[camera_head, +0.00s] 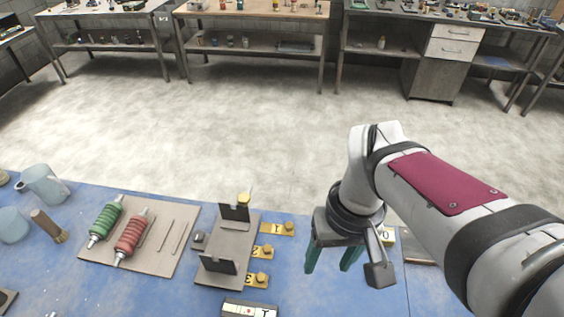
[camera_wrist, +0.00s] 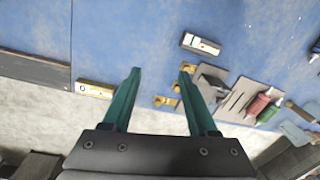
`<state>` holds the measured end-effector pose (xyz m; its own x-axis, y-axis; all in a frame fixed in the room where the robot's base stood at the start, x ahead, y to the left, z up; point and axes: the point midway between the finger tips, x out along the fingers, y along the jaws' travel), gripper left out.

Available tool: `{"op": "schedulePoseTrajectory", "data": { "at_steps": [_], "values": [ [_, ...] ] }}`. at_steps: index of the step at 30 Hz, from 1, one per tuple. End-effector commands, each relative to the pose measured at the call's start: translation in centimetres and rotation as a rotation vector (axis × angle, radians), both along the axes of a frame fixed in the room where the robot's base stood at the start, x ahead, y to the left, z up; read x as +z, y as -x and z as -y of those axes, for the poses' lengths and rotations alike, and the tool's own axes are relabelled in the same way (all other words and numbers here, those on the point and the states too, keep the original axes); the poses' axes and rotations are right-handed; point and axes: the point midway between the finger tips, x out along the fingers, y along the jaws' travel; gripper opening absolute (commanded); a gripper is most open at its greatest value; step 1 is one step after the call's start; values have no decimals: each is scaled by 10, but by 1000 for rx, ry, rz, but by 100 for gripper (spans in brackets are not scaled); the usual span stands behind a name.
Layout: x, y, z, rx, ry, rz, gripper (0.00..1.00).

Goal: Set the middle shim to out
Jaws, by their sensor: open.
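A grey fixture plate (camera_head: 228,242) with two dark upright brackets lies on the blue table, left of my gripper. Three yellow shims with round knobs and number labels stick out of its right edge. The back shim (camera_head: 277,229) sticks out farther than the middle shim (camera_head: 262,252) and the front shim (camera_head: 257,280). My gripper (camera_head: 330,261) is open and empty, with green fingers pointing down, right of the shims and apart from them. The wrist view shows my gripper's spread fingers (camera_wrist: 160,74), with yellow shims (camera_wrist: 165,101) near the right finger, which partly hides the group.
A block marked 0 (camera_head: 388,236) is right of my gripper, partly behind the arm. Another marked block (camera_head: 250,309) is at the front edge. A tan board (camera_head: 150,250) holds green and red rollers at left. Blue table between shims and gripper is clear.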

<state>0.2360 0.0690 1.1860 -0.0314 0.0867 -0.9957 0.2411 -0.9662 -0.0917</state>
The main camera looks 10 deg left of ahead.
Motion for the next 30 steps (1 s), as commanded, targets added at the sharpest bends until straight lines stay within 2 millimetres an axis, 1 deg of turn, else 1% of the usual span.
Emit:
{"op": "schedulePoseTrajectory", "data": {
  "at_steps": [1, 2, 3, 6, 9, 11, 14, 17, 27, 30],
  "values": [
    [-7, -31, -23, 214, 15, 7, 59],
    [-12, -50, -37, 353, 24, 20, 59],
    [-20, -71, -58, 522, 32, 33, 59],
    [-43, -106, -102, 855, 50, 58, 59],
    [-58, -121, -126, 1029, 60, 71, 59],
    [-60, -124, -131, 1066, 62, 75, 59],
    [-63, -124, -131, 1071, 63, 75, 59],
    [-78, -124, -130, 1068, 63, 70, 59],
    [-176, -123, -129, 1065, 62, 69, 59],
    [-197, -123, -129, 1062, 62, 71, 59]
  ]
}}
